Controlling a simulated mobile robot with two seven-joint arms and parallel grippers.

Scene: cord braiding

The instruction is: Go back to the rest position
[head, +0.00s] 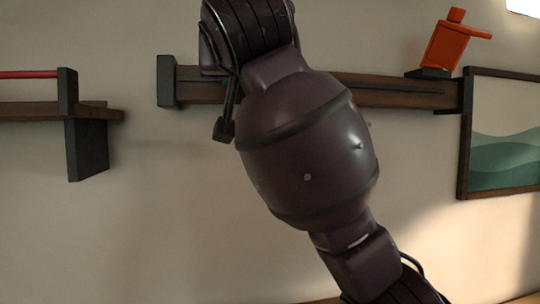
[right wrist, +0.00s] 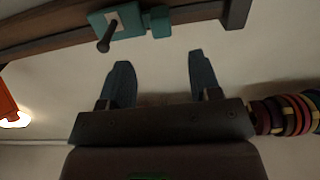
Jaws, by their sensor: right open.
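My right gripper (right wrist: 160,62) shows in the right wrist view. Its two dark blue fingers are spread apart with nothing between them, in front of a pale wall. A dark jointed arm of mine rises through the middle of the head view and leaves at the top, so its gripper is out of that view. My left gripper is in neither view. No cord can be made out.
A framed picture (head: 465,140) hangs right; another shelf (head: 40,111) is left. The right wrist view shows a teal block with a peg (right wrist: 117,22) and coloured rings (right wrist: 290,113).

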